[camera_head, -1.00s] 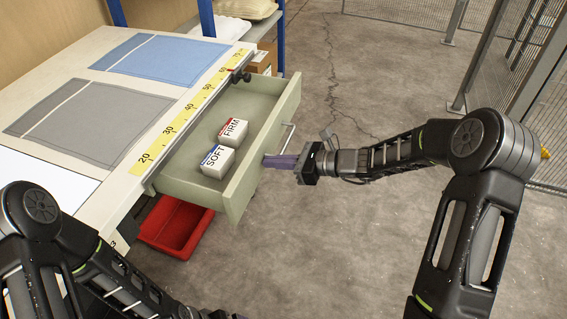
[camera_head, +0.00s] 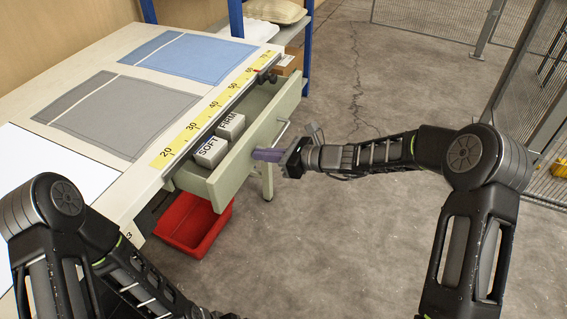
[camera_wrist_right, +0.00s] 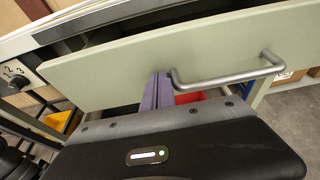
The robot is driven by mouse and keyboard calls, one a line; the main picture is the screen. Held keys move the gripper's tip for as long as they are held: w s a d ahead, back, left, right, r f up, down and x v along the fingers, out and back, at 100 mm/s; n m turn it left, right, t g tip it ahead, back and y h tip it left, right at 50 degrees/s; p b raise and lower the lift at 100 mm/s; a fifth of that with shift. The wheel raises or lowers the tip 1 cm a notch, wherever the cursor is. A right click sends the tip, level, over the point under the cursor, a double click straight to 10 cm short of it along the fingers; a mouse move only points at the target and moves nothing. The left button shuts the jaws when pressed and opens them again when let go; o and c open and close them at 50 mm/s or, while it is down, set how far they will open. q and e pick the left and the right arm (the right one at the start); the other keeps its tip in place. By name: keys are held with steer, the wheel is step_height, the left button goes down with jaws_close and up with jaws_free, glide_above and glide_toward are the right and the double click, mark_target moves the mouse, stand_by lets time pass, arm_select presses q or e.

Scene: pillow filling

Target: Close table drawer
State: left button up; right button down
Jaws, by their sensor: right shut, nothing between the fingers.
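The pale green table drawer (camera_head: 232,175) is partly open under the table's ruler edge. It holds a SOFT box (camera_head: 210,151) and a FIRM box (camera_head: 230,126). My right gripper (camera_head: 256,154) is shut and empty, its purple fingers at the drawer front beside the metal handle (camera_head: 283,132). In the right wrist view the fingers (camera_wrist_right: 158,90) are at the drawer front (camera_wrist_right: 120,72), just left of the handle (camera_wrist_right: 225,77); exact contact is hard to tell. My left arm comes in at lower left; its gripper is mostly cut off at the bottom edge.
A red bin (camera_head: 194,224) stands below the drawer. The tabletop holds a grey cloth (camera_head: 115,108), a blue cloth (camera_head: 188,60) and a white sheet (camera_head: 45,185). A shelf with a pillow (camera_head: 275,11) is behind. The floor to the right is clear up to the mesh fence.

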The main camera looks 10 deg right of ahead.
mark_target(215, 140)
steer(key=w+a, duration=0.2)
steer(key=a, duration=0.2)
steer(key=w+a, duration=0.3)
steer(key=a, duration=0.1)
steer(key=w+a, duration=0.2)
steer(key=a, duration=0.2)
steer(key=shift+w+a, duration=0.2)
steer(key=shift+w, duration=0.2)
steer(key=shift+w+a, duration=0.1)
steer(key=shift+a, duration=0.05)
arm_select(q)
steer(key=shift+s+d, duration=0.1)
arm_select(e)
steer(key=shift+r, duration=0.3)
